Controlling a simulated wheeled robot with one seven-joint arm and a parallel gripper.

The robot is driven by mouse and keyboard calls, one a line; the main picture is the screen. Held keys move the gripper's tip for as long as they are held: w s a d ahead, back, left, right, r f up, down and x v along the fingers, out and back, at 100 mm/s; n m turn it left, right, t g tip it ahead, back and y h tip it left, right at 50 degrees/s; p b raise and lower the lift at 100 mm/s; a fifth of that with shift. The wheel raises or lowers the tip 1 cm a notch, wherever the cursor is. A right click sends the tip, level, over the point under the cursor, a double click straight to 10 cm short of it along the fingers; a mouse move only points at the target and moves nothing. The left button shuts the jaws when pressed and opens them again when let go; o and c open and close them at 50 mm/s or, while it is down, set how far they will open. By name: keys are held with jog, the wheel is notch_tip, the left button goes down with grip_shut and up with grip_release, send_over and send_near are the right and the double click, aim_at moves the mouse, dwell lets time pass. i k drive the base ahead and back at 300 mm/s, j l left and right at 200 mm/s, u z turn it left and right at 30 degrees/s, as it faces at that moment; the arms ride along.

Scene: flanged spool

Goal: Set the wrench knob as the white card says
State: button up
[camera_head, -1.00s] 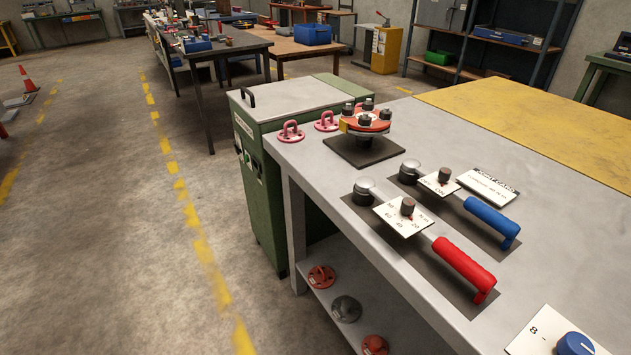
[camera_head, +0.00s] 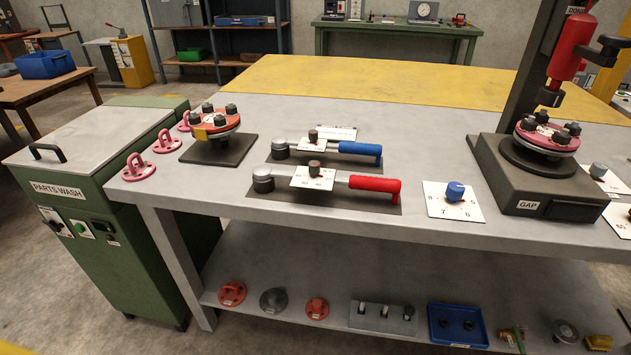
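Two wrenches lie on dark mats on the grey bench (camera_head: 240,215). The near one is a red-handled wrench (camera_head: 372,184) with a white dial plate and a dark knob (camera_head: 315,167) on its shaft. Behind it is a blue-handled wrench (camera_head: 360,149) with a similar dark knob (camera_head: 313,135). A white card (camera_head: 343,132) lies behind the blue wrench, partly hidden. Its writing is too small to read here, as are the knob settings. My gripper is not in view.
A flanged spool (camera_head: 214,122) stands on a dark plate at left, near pink lifting rings (camera_head: 165,140). A blue dial (camera_head: 454,192) sits right of the wrenches. A press marked GAP (camera_head: 528,207) stands at right. The bench's front strip is clear.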

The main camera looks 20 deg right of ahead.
aim_at(314, 166)
jog(key=i+l, duration=0.75)
jog(key=i, duration=0.05)
